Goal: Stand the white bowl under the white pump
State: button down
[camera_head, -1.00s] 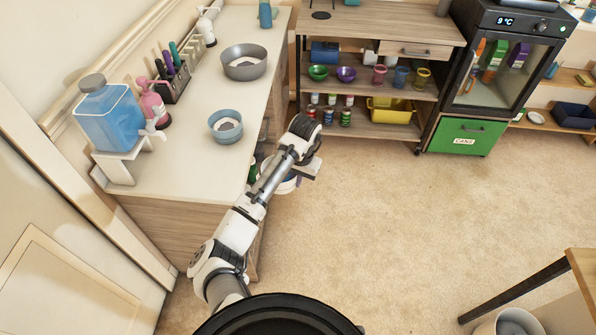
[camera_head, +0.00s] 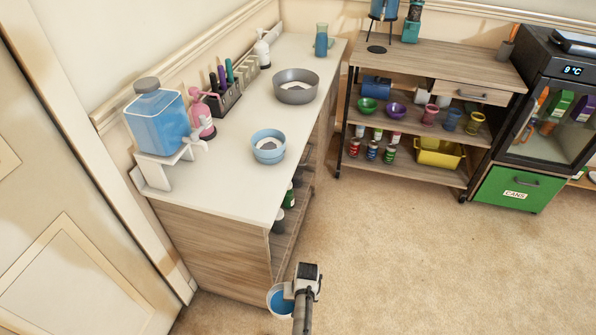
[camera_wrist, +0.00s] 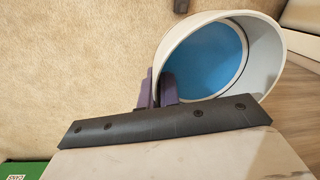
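The white bowl (camera_wrist: 262,75), with blue inside, is in the wrist view at upper right. My gripper (camera_wrist: 158,84) is shut on its rim, with one purple finger on each side of the wall. In the head view the bowl (camera_head: 273,310) hangs low beside the counter's front end, held by my gripper (camera_head: 293,291). The white pump (camera_head: 262,52) stands upright far back on the counter, near the wall. What lies directly below its spout is hard to make out.
The counter (camera_head: 222,180) bears a blue bowl (camera_head: 268,152), a grey bowl (camera_head: 296,92), a pink pump (camera_head: 200,118), a blue-filled dispenser (camera_head: 157,122) and a pen rack (camera_head: 226,98). A shelf unit (camera_head: 430,62) stands behind. The carpet right of the counter is clear.

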aim_at(282, 68)
jog(key=i+l+u, duration=0.15)
jog(key=i+l, duration=0.4)
jog(key=i+l+u, duration=0.3)
jog(key=l, duration=0.3)
jog(key=i+l+u, duration=0.25)
jog(key=i+l, duration=0.15)
jog(key=l, duration=0.3)
jog(key=i+l+u, duration=0.15)
jog(key=l, duration=0.2)
jog(key=l+u, duration=0.35)
jog(key=l, duration=0.5)
jog(key=l+u, duration=0.35)
jog(key=l, duration=0.5)
jog(key=k+l+u, duration=0.1)
jog(key=l, duration=0.25)
jog(key=k+l+u, duration=0.15)
jog(key=k+l, duration=0.15)
